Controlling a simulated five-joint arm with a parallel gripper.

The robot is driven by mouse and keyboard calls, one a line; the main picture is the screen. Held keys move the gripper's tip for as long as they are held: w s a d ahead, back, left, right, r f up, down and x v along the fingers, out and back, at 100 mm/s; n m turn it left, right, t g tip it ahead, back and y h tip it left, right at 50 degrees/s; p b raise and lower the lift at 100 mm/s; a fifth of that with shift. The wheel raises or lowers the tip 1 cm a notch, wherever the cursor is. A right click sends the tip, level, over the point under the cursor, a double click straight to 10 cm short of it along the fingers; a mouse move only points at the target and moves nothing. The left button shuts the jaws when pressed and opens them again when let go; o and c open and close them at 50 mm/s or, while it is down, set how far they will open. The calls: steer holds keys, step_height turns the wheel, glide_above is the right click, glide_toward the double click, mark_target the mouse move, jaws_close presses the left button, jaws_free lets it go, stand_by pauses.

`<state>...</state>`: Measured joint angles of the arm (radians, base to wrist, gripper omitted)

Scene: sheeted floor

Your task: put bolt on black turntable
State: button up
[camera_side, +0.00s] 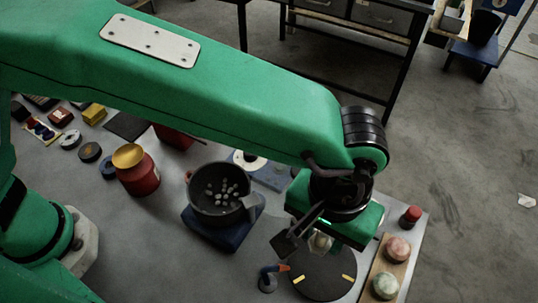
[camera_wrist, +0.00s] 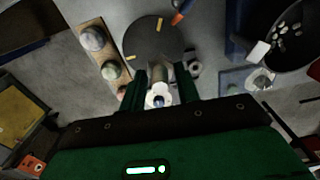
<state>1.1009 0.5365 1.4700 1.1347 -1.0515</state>
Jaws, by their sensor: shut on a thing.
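The black turntable (camera_side: 325,278) is a flat dark disc with yellow marks, near the front edge of the grey work surface. It shows at the top of the wrist view (camera_wrist: 152,40). My gripper (camera_side: 316,233) points down just above the turntable's far side. In the wrist view its green fingers (camera_wrist: 161,80) are shut on a pale metallic bolt (camera_wrist: 158,97). The bolt (camera_side: 320,242) is partly hidden by the fingers in the side view. I cannot tell whether it touches the disc.
A wooden board with round stones (camera_side: 386,283) stands right of the turntable, with a small red-topped object (camera_side: 410,216) behind. A dark bowl of pale pieces (camera_side: 216,212) and a red pot with a yellow top (camera_side: 137,178) stand left. An orange-tipped hook-like object (camera_side: 269,276) is beside the turntable.

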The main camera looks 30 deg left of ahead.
mark_target(322, 265)
steer(key=shift+w+d+f, duration=0.25)
steer(key=shift+d+f, duration=0.05)
steer(key=shift+d, duration=0.15)
steer(key=shift+w+d+f, duration=0.25)
steer(key=shift+d, duration=0.15)
steer(key=shift+f, duration=4.05)
steer(key=o, duration=1.1)
steer(key=shift+f, duration=0.15)
steer(key=shift+c, duration=0.2)
step_height(322, 265, up, 12)
steer(key=shift+r, duration=0.2)
